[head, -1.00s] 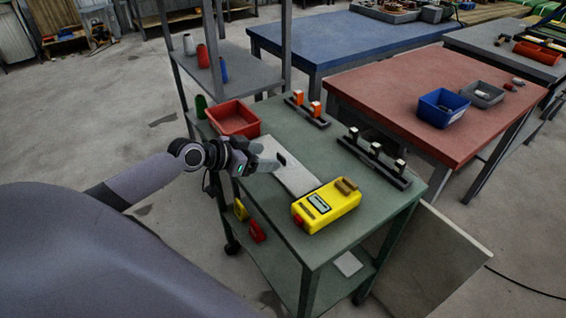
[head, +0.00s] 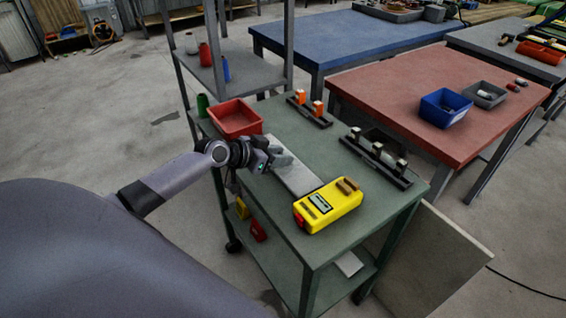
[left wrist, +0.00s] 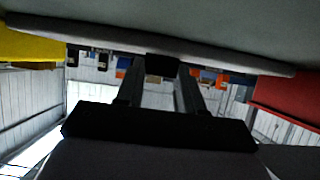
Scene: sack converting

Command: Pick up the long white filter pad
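The long white filter pad (head: 298,176) lies flat on the green cart top, between the red bin and the yellow device. Its near-right end meets or passes behind the yellow device; I cannot tell which. My left gripper (head: 280,159) is low at the pad's far-left part, partly covering it. In the left wrist view the pad is a long pale strip (left wrist: 230,60) across the top, with the dark fingertip (left wrist: 162,65) at its edge. Whether the fingers are closed on the pad is hidden. My right gripper is in neither view.
The yellow device (head: 328,206) and the red bin (head: 236,119) flank the pad closely. Dark racks with orange (head: 309,108) and pale pegs (head: 376,158) stand along the cart's far side. A red-topped table (head: 410,95) is beyond. Cart top is clear between pad and racks.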

